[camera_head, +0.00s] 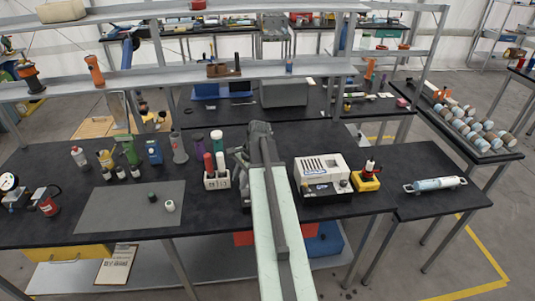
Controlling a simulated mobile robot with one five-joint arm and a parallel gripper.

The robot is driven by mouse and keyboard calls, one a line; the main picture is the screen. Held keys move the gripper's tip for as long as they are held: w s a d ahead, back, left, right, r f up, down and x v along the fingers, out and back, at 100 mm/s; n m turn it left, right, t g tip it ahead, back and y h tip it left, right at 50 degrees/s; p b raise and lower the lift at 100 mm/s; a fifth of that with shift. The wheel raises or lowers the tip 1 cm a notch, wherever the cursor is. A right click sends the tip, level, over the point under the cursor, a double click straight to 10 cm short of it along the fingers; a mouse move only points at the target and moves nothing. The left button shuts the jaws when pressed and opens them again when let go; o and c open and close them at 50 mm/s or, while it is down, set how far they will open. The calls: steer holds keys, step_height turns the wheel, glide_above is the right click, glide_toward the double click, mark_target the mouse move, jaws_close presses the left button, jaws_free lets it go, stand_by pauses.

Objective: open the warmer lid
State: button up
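A white box-shaped device (318,168) with dark slots on its top and a dark front panel stands on the black workbench, right of my arm. It looks most like the warmer, but I cannot make out a separate lid or hinge, and its top looks closed. My arm reaches up the middle of the picture over the bench. Its dark end, with my gripper (243,163), is left of the white device and apart from it. The fingers are too small and too covered by my arm to tell open from shut.
A yellow-based item (366,182) stands close right of the device. A white rack with red and white tubes (216,178) stands left of my arm. A grey mat (130,207) holds two small caps. Shelves (180,78) run above the bench's back.

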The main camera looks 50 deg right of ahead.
steer(key=s+d+r+m+t+p, duration=0.1)
steer(key=s+d+r+m, duration=0.2)
steer(key=d, duration=0.3)
steer(key=s+d+r+m+t+p, duration=0.1)
steer(key=s+d+r+m+p, duration=0.15)
steer(key=d, duration=0.45)
steer(key=shift+m, duration=0.45)
steer(key=b+x, duration=0.5)
steer(key=s+b+x, duration=0.1)
steer(key=b+x, duration=0.1)
steer(key=b, duration=0.1)
steer(key=shift+w+a+f, duration=0.15)
steer(key=shift+a+f, duration=0.05)
steer(key=shift+f, duration=0.3)
steer(key=shift+r, duration=0.1)
jaws_close()
